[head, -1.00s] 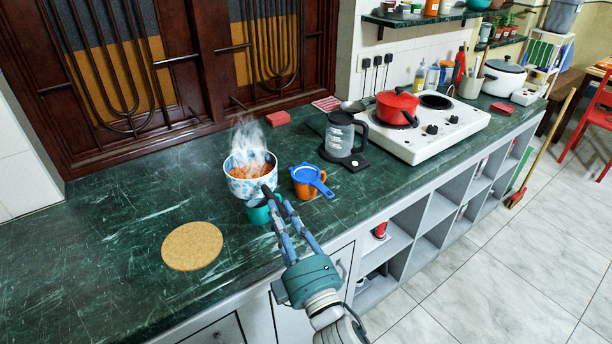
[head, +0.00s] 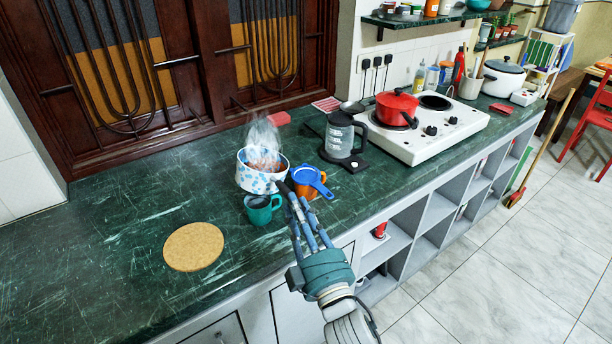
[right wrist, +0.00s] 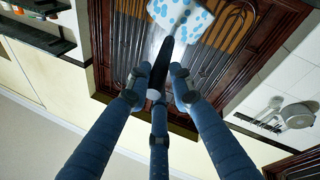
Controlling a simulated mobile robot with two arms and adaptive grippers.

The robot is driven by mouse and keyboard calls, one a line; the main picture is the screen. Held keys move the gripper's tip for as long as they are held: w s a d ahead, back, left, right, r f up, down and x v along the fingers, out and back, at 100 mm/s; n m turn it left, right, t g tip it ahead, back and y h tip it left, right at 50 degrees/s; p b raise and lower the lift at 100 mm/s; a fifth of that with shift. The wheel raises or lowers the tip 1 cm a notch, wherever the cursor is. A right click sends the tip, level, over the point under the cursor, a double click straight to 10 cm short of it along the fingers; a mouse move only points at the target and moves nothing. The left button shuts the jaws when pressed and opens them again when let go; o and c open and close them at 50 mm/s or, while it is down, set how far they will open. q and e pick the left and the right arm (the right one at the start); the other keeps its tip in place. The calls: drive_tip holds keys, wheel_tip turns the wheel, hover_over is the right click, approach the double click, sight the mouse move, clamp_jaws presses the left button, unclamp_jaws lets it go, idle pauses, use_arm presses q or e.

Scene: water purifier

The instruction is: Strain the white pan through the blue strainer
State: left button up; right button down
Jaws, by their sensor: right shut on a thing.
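The white pan (head: 258,181) with blue spots holds something reddish and steams in the head view. My right gripper (head: 287,192) is shut on its dark handle (right wrist: 157,78), with the pan's spotted side (right wrist: 180,16) beyond it in the right wrist view. The pan appears raised above the counter and slightly tilted. The blue strainer (head: 308,176) sits on top of an orange mug (head: 303,191), just right of the pan. A teal mug (head: 261,212) stands in front of the pan. My left gripper is not in view.
A round cork mat (head: 193,246) lies on the dark green counter (head: 110,260), whose left part is clear. A glass kettle (head: 341,138) stands right of the strainer, before the white stove (head: 452,120) with a red pot (head: 397,108). A red block (head: 279,118) lies behind.

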drive_tip(key=shift+d+r, duration=0.1)
drive_tip(key=shift+r, duration=0.3)
drive_tip(key=shift+w+d+f+m+h, duration=0.15)
drive_tip(key=shift+w+d+m, duration=0.15)
drive_tip(key=shift+d+m, duration=0.25)
drive_tip(key=shift+w+d+f+m+h, duration=0.15)
drive_tip(key=shift+w+d+m, duration=0.2)
drive_tip(key=shift+m, duration=0.3)
drive_tip(key=shift+w+d+r+m+h+p, duration=0.25)
drive_tip(key=shift+d+m+p, duration=0.1)
drive_tip(key=shift+d+m, duration=0.2)
drive_tip(key=shift+w+d+r+m+h+p, duration=0.1)
drive_tip(key=shift+d+r+m+h+p, duration=0.15)
drive_tip(key=shift+d+m, duration=0.25)
idle(3.0)
drive_tip(key=shift+w+d+f+m, duration=0.1)
drive_tip(key=shift+f+m, duration=0.1)
drive_tip(key=shift+m, duration=0.15)
idle(0.8)
